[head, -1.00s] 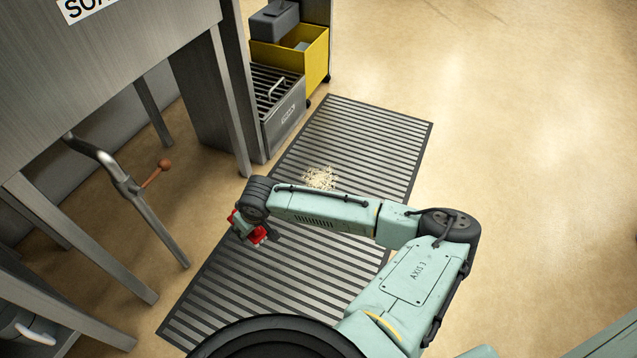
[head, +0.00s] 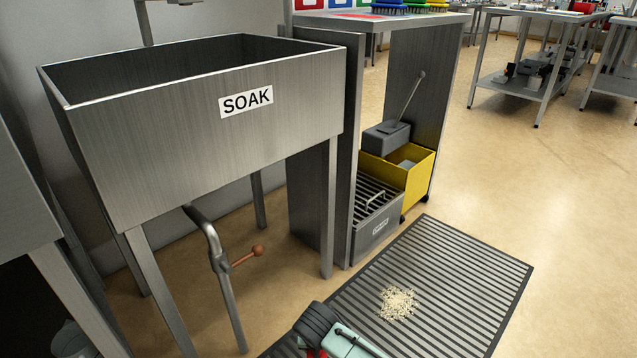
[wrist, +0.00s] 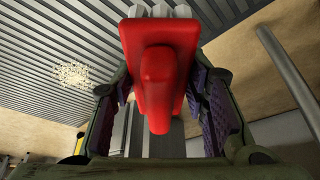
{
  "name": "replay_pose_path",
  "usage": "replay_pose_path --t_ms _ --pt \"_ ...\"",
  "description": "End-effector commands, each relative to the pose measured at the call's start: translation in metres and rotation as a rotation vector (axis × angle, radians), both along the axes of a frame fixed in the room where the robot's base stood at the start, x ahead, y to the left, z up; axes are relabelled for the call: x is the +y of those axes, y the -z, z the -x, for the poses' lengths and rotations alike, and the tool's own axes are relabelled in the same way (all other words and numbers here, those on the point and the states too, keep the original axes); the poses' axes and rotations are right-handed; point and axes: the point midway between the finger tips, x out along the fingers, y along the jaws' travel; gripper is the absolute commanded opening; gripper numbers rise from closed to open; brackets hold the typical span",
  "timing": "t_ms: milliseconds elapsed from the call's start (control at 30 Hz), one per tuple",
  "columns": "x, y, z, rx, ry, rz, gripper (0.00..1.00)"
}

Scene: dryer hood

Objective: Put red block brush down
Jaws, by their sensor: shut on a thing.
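The red block brush (wrist: 158,45) fills the middle of the wrist view, with a red grip and pale bristles along its top edge. My gripper (wrist: 165,110) is shut on it, with a purple-lined finger on each side. In the head view my wrist is at the bottom edge, above the slatted mat (head: 440,270), and only a sliver of red shows there. At the top of the head view, blue (head: 391,9), green (head: 428,6) and yellow brushes stand on a metal table top (head: 335,17). A red patch (head: 362,14) lies beside the blue brush.
A sink labelled SOAK (head: 200,130) stands at left, with a drain pipe and valve lever (head: 246,256) below. A grated grey box (head: 378,232) and a yellow bin (head: 420,180) sit under the table. Pale crumbs (head: 397,303) lie on the mat.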

Motion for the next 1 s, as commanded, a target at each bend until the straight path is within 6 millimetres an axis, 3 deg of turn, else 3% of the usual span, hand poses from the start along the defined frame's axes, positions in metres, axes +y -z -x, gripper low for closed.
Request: replay_pose_path --t_ms 33,600,833,1000 --pt "-0.001 -0.019 -0.002 -0.001 -0.002 0.001 0.01" --pt "0.000 -0.122 -0.019 0.002 -0.011 0.000 0.01" --pt "0.000 -0.136 -0.022 0.002 -0.012 0.000 0.01" --pt "0.000 -0.133 -0.001 0.005 -0.010 -0.005 0.01"
